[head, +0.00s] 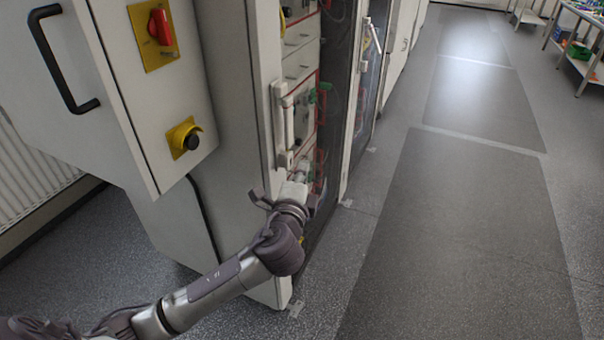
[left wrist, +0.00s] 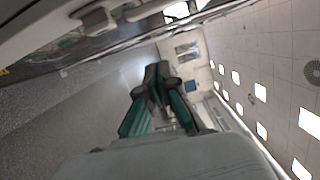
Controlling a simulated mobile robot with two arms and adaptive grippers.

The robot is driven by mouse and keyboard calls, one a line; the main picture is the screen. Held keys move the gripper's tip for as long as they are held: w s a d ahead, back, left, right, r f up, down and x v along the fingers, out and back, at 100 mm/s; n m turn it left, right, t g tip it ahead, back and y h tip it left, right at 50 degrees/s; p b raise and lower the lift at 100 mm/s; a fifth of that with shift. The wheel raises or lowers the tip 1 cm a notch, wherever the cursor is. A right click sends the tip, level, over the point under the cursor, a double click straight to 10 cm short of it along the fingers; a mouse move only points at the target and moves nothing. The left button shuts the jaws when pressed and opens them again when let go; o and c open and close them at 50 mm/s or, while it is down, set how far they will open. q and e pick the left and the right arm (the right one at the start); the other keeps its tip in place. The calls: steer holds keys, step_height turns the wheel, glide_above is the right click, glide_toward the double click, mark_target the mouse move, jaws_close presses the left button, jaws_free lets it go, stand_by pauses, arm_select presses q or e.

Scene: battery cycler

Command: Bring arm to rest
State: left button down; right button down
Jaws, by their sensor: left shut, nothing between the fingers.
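My left arm reaches in from the lower left of the head view. Its gripper (head: 300,172) is beside the front of the white cabinet (head: 229,110), just below the door handle (head: 285,128). I cannot tell from the head view whether it touches the cabinet. In the left wrist view the left gripper (left wrist: 158,78) has its dark and teal fingers together, with nothing between them. My right gripper is in neither view.
The cabinet's side box carries a red rotary switch (head: 160,27), a yellow-backed black knob (head: 184,138) and a black handle (head: 62,60). More cabinets run back behind it. The grey floor (head: 460,220) to the right is clear. A bench (head: 576,50) stands far right.

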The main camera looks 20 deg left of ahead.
arm_select(q)
steer(key=shift+a, duration=0.15)
stand_by(0.3)
step_height(320, 180, down, 20)
steer(key=a+n+g, duration=0.2)
steer(key=g, duration=0.3)
steer(key=s+a+f+n+g+h, duration=0.15)
steer(key=s+f, duration=0.25)
steer(key=f, duration=0.4)
steer(key=s+f+n+g, duration=0.15)
steer(key=s+f, duration=0.25)
steer(key=f, duration=0.4)
steer(key=s+f+n+g+h, duration=0.15)
steer(key=s+f, duration=0.25)
steer(key=f, duration=0.4)
steer(key=s+d+f+n+g, duration=0.1)
steer(key=s+f, duration=0.5)
steer(key=s, duration=0.6)
steer(key=s+d+f+n+g, duration=0.1)
steer(key=s+f+n+g, duration=0.3)
steer(key=s, duration=0.9)
steer(key=s+d+f+n+g, duration=0.1)
steer(key=s+f+n+g, duration=0.1)
steer(key=s+f, duration=0.7)
steer(key=s, duration=0.4)
steer(key=shift+f+h, duration=0.25)
steer(key=shift+h, duration=0.15)
steer(key=shift+s, duration=0.1)
